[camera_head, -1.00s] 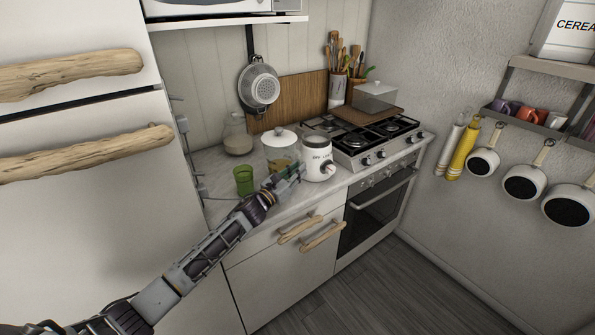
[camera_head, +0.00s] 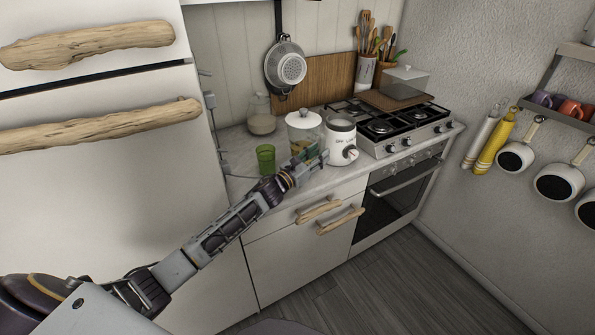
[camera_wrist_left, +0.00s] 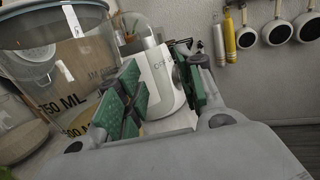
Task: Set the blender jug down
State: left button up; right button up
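The clear blender jug (camera_head: 303,122) with a white lid stands on the counter, between the green cup and the white blender base (camera_head: 341,146). Its lower part is partly hidden by my left gripper (camera_head: 315,161), and amber contents show low in it. In the left wrist view the jug (camera_wrist_left: 62,60) is close on the left, with ML marks. The left gripper's green-padded fingers (camera_wrist_left: 160,88) are apart there, with the blender base (camera_wrist_left: 160,75) visible beyond the gap. Nothing shows between them; the jug is beside the fingers. My right gripper is not in view.
A green cup (camera_head: 265,158) and a glass jar (camera_head: 261,117) stand left of the jug. The stove (camera_head: 392,130) is right of the base. Driftwood handles (camera_head: 340,221) stick out from the cabinet front below the counter.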

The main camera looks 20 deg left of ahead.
pick_arm(q)
jog(key=b+v, duration=0.1)
jog(key=v, duration=1)
jog(key=shift+b, duration=0.35)
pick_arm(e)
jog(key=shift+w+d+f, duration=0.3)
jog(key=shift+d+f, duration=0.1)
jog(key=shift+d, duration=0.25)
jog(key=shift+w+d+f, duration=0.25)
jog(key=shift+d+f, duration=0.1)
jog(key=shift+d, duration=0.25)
pick_arm(q)
jog(key=shift+r, duration=0.1)
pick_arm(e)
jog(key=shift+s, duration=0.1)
